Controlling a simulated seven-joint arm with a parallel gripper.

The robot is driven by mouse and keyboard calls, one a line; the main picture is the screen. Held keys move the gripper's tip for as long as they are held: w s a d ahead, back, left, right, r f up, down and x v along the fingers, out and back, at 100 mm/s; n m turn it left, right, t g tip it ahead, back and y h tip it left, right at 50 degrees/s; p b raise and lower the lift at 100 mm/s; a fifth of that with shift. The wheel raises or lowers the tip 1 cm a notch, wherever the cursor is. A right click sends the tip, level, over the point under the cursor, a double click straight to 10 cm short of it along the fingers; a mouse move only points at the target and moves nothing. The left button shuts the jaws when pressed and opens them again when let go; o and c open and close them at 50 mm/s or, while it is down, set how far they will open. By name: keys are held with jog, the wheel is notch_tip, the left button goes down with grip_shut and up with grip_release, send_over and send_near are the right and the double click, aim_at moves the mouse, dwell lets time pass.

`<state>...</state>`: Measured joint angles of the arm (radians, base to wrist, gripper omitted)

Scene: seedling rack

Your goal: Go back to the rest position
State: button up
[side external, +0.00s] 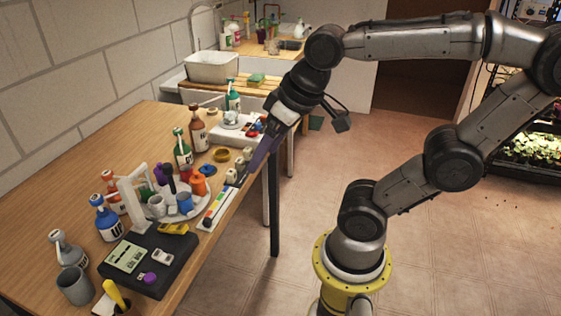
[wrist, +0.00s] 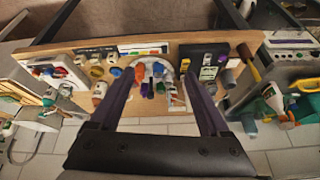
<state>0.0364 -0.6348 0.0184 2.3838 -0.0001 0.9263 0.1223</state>
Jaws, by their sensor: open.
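My gripper (side external: 260,158) is at the end of my arm, above the right edge of the wooden table (side external: 150,116), with its dark purple fingers pointing down and left. In the wrist view my gripper (wrist: 158,78) shows two fingers set wide apart, with nothing between the tips. The table (wrist: 215,37) is seen beyond the fingers, crowded with objects. In the side view the fingertips are close to small beige items at the table edge; I cannot tell the exact gap.
A round white tray (side external: 203,213) holds cups and small pots. A black device (side external: 180,253), bottles such as a blue one (side external: 108,222), and a grey mug (side external: 74,287) stand nearby. A sink basin (side external: 212,67) is behind. Floor right of the table is clear around my base.

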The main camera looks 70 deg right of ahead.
jog(key=s, duration=0.1)
jog(key=s+f+n, duration=0.1)
jog(key=s, duration=0.1)
jog(key=shift+a+f+n, duration=0.35)
jog(key=shift+n, duration=0.05)
